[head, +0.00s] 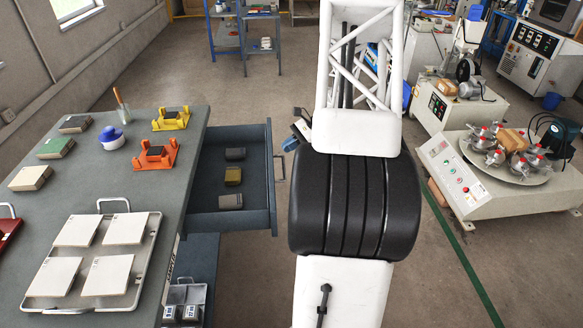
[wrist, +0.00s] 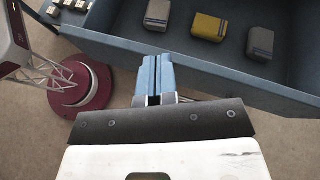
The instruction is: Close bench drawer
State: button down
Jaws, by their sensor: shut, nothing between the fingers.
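The bench drawer (head: 262,195) is pulled well out from the right side of the grey bench (head: 190,140). Its handle (head: 281,168) is on the front panel, facing right. The drawer also shows across the top of the wrist view (wrist: 220,75). My gripper (head: 290,144) is mostly hidden by my arm in the head view, just right of the drawer front. In the wrist view, its blue fingers (wrist: 159,62) are pressed together, empty, and point at the drawer front. I cannot tell whether they touch it.
Several small blocks lie in the drawer, including an olive one (head: 232,176). A tray of pale tiles (head: 150,262), an orange fixture (head: 156,155) and a yellow fixture (head: 171,119) stand on the bench. A polishing machine (head: 470,195) stands at right.

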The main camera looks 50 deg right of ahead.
jog(key=s+d+f+m+t, duration=0.2)
jog(key=s+d+f, duration=0.1)
jog(key=d+f, duration=0.2)
jog(key=s+d+f+m+t, duration=0.3)
jog(key=d+f, duration=0.3)
jog(key=d, duration=0.3)
jog(key=shift+s+d+f+m+h, duration=0.2)
jog(key=shift+s+m+h, duration=0.1)
jog(key=shift+s, duration=0.35)
jog(key=shift+w+a, duration=0.1)
jog(key=shift+w, duration=0.05)
jog(key=x, duration=1.3)
jog(key=shift+w+a+r, duration=0.2)
jog(key=shift+w+a, duration=0.1)
jog(key=shift+w, duration=0.05)
